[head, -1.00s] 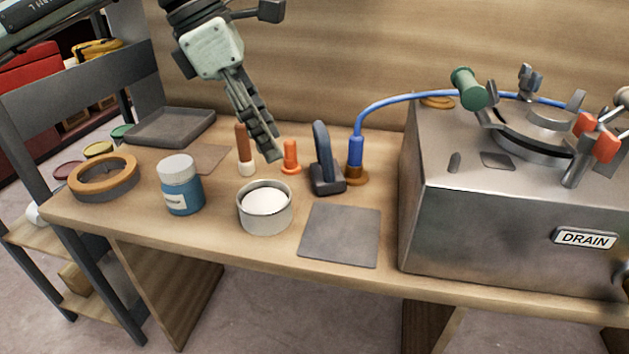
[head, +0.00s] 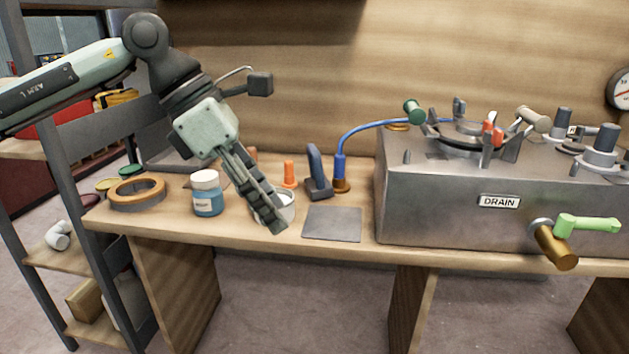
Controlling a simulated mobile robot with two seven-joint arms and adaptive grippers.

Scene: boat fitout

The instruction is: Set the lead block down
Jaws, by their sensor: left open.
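A dark blue-grey block with a tall upright grip (head: 318,172), which looks like the lead block, stands upright on the bench behind a flat grey square plate (head: 332,224). My left gripper (head: 276,226) comes in from the upper left, pointing down to the right, in front of a white-filled round tin (head: 289,207) that it partly hides. It is apart from the block, to its left and nearer the front edge. Its jaws are open and I see nothing held in them. My right gripper is out of view.
On the bench (head: 250,238) are a blue jar (head: 207,194), an orange-topped ring (head: 137,191), an orange plug (head: 289,174) and a blue hose (head: 362,131) in a brown base. A steel housing marked DRAIN (head: 430,205) fills the right. The square plate is bare.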

